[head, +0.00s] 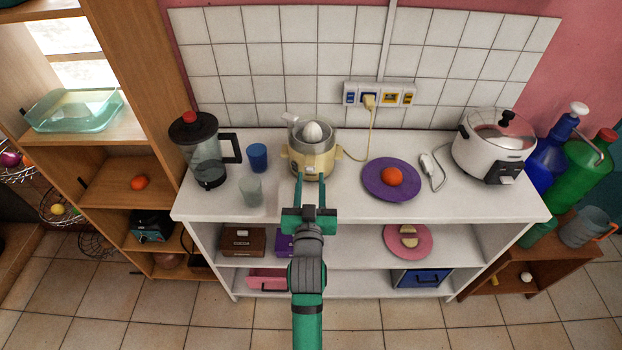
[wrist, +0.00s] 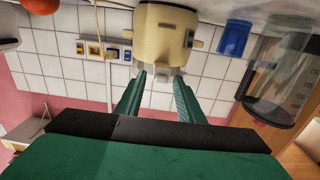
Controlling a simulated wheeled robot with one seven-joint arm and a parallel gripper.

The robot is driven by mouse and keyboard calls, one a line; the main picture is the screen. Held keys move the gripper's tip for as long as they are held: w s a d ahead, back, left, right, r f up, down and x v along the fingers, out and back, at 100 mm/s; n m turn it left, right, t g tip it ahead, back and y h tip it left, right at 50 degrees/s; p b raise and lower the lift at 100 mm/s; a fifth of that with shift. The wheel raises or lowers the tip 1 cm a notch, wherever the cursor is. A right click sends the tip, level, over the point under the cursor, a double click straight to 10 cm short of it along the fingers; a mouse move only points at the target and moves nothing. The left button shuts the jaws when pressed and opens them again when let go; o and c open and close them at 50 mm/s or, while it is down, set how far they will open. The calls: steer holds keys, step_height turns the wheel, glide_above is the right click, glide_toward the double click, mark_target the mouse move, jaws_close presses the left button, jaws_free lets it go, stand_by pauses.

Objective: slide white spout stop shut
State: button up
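A cream citrus juicer (head: 322,164) with a white cone (head: 312,132) stands on the white counter near the back wall. Its body also shows upside down in the wrist view (wrist: 160,28). I see no clear contact with the juicer.
A blender (head: 206,155), a blue cup (head: 257,157) and a pale glass (head: 251,190) stand left of the juicer. A purple plate (head: 375,190) with an orange fruit (head: 392,176) and a rice cooker (head: 490,152) stand right. A cord (head: 371,135) runs from juicer to socket.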

steer(key=s, duration=0.9)
steer(key=shift+s+d, duration=0.15)
steer(key=shift+d, duration=0.15)
steer(key=s+d+f+g, duration=0.1)
steer(key=s+f, duration=0.4)
steer(key=s, duration=0.3)
steer(key=s+d+f, duration=0.2)
steer(key=s+f, duration=0.4)
steer(key=s, duration=0.3)
steer(key=s+d+g+h, duration=0.1)
steer(key=s, duration=1.6)
steer(key=shift+d+m+g, duration=0.3)
steer(key=shift+d+m, duration=0.05)
steer(key=shift+m, duration=0.05)
steer(key=shift+s+f, duration=0.1)
steer(key=shift+s, duration=0.05)
